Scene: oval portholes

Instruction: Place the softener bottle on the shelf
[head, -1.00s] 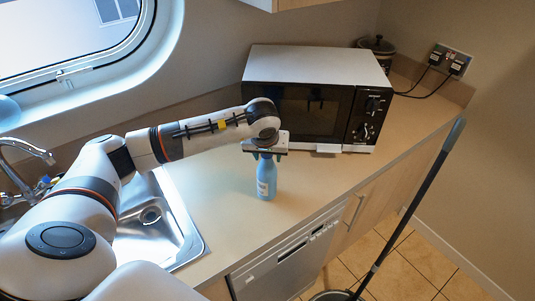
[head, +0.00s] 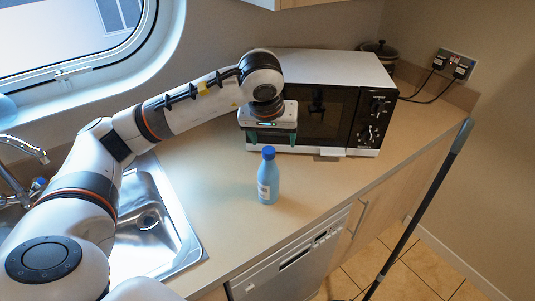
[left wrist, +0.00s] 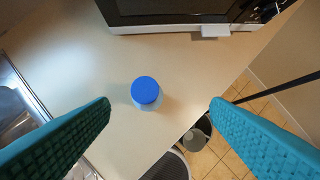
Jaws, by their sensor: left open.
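The softener bottle (head: 268,178) is light blue with a dark blue cap and a pale label. It stands upright on the counter in front of the microwave. In the left wrist view its blue cap (left wrist: 145,91) shows from above, between the two spread fingers and touching neither. My left gripper (head: 272,138) is open and empty, above the bottle, with its teal fingertips pointing down. It also shows in the left wrist view (left wrist: 160,115). My right gripper is not in view. No open shelf is clearly visible; only the underside of a wall cabinet (head: 290,4) shows at the top.
A microwave (head: 325,105) stands behind the bottle, close to my left gripper. A steel sink (head: 150,225) lies at the left, a dishwasher (head: 290,260) below the counter (head: 225,190). A pot (head: 380,52) and a mop handle (head: 420,205) are at the right.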

